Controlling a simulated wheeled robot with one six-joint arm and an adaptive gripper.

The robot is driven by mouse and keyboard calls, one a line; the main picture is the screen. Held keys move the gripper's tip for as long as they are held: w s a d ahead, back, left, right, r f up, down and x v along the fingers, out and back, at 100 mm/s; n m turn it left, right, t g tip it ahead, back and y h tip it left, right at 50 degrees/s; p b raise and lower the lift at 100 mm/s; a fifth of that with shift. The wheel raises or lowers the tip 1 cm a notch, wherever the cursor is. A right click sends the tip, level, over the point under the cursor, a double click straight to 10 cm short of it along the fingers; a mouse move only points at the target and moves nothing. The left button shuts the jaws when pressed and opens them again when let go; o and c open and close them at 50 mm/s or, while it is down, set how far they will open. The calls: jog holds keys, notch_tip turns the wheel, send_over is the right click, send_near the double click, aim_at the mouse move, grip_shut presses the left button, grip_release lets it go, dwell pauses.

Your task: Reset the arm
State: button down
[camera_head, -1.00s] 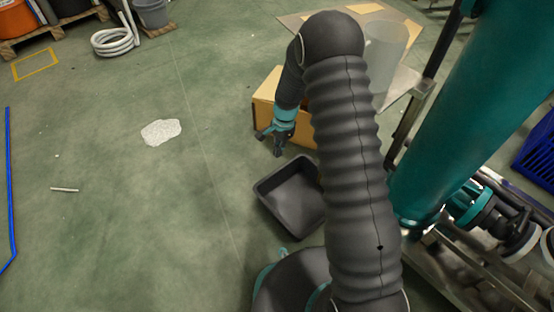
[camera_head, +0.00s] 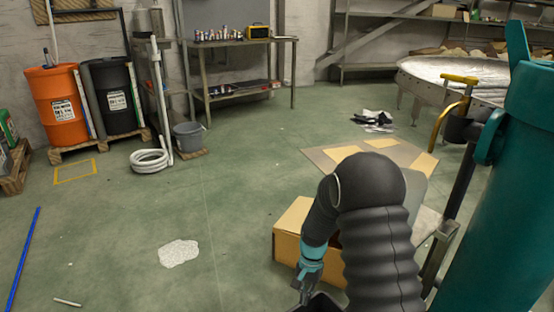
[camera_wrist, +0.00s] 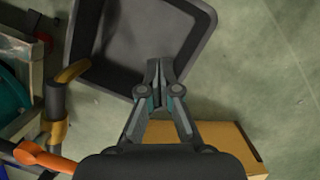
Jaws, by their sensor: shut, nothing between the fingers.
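My gripper (camera_wrist: 154,68) is shut and empty; in the wrist view its fingertips meet in front of the near wall of a dark grey tray (camera_wrist: 196,38). In the head view my gripper (camera_head: 301,290) hangs at the end of my ribbed black arm, in front of the cardboard box (camera_head: 287,246). The box also shows in the wrist view (camera_wrist: 232,137), below and right of the fingers. In the head view only a dark edge shows at the bottom, near the gripper.
An orange drum (camera_head: 56,108) and a black drum (camera_head: 112,92) stand on a pallet at the left. A metal workbench (camera_head: 238,68) is at the back. A blue strip (camera_head: 22,262) lies on the floor. The floor at left centre is mostly clear, apart from a white patch (camera_head: 179,253).

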jog(key=s+d+r+n+t+p, duration=0.1)
jog(key=s+d+r+t+p, duration=0.1)
jog(key=s+r, duration=0.6)
jog(key=s+d+r+n+t+p, duration=0.2)
jog(key=s+r, duration=0.6)
jog(key=r, duration=1.1)
jog(key=s+d+r+n+t+h+p, duration=0.1)
jog(key=s+d+r+n+t+p, duration=0.1)
jog(key=s+r, duration=0.6)
notch_tip(320, 180, up, 6)
jog(key=shift+s+d+f+t+p, duration=0.1)
jog(key=shift+s+d+t+p, duration=0.15)
jog(key=shift+d+t+p, duration=0.6)
jog(key=c, duration=1.9)
grip_release()
jog(key=shift+a+t, duration=0.2)
jog(key=shift+t, duration=0.05)
